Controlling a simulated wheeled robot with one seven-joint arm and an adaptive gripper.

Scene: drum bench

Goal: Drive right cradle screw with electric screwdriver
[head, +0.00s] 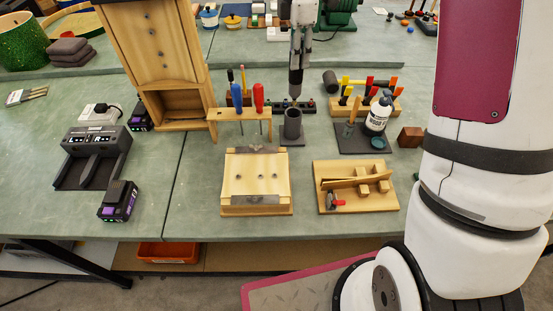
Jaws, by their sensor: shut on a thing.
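My gripper (299,58) hangs from the top edge, shut on a slim dark electric screwdriver (295,88) pointing down. The screwdriver's lower end is above and just behind an upright dark tube holder (292,128), which looks empty. A pale wooden block (238,183) with metal strips along its edges and several dark spots on top, possibly screws, lies in front on the bench. A wooden fixture (338,202) with small blocks and a red-handled clamp lies to its right. I cannot tell for sure which bears the right cradle screw. Screw details are too small to see.
A wooden rack (226,114) holds blue and red screwdrivers behind the block. A tall wooden stand (155,45), a charger dock (95,145) and a battery (118,201) are left. A bottle (379,115) on a dark mat and a hammer rack (372,104) are right. Bare bench surrounds the block.

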